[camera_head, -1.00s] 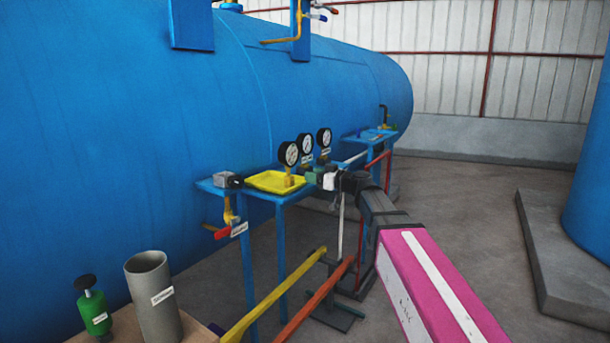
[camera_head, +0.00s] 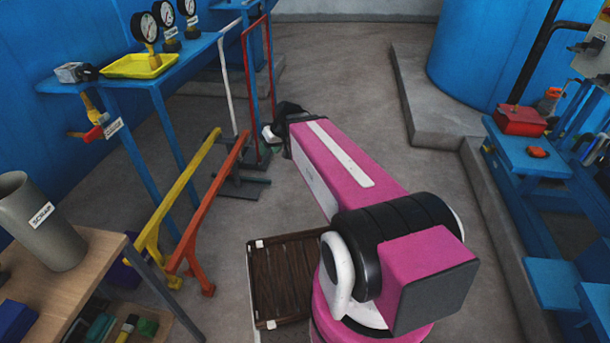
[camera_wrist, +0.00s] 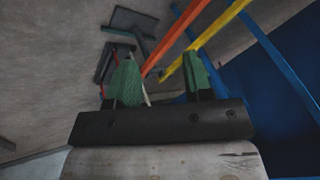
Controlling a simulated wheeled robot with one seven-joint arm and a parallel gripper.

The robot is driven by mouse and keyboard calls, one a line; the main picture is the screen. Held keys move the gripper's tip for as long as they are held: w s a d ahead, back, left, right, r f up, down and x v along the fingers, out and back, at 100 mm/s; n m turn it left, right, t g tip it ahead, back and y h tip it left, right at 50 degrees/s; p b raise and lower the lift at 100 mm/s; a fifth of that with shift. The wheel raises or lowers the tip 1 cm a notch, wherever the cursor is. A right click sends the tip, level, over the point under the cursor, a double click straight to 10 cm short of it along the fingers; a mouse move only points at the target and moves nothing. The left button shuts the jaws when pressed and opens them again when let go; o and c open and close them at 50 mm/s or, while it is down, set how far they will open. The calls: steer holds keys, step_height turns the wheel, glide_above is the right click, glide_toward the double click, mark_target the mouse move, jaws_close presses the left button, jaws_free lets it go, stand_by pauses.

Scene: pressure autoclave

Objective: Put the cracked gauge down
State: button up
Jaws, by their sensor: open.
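A round white-faced gauge with a black rim and brass stem (camera_head: 145,29) stands upright in the yellow tray (camera_head: 118,66) on the blue shelf. I cannot make out a crack in its face. Two similar gauges, one in the middle (camera_head: 165,14) and one at the right (camera_head: 186,8), stand on the shelf behind the tray. My gripper (camera_head: 268,136) is well to the right of the shelf, apart from the tray. In the wrist view its green fingers (camera_wrist: 162,80) are spread with nothing between them.
Yellow (camera_head: 190,180) and orange (camera_head: 215,205) rails stand below the gripper's left side. A grey cylinder (camera_head: 42,220) stands on a wooden table at lower left. A brown slatted pallet (camera_head: 286,278) lies on the floor. Blue benches (camera_head: 530,155) stand at right.

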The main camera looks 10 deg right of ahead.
steer(key=s+d+f+m+g+h, duration=0.2)
steer(key=s+d+f+m+h, duration=0.2)
steer(key=s+d+f, duration=0.3)
steer(key=s+d, duration=0.1)
steer(key=d, duration=0.3)
steer(key=shift+s+f+h, duration=0.25)
steer(key=shift+s+h, duration=0.1)
steer(key=shift+h, duration=0.05)
stand_by(0.4)
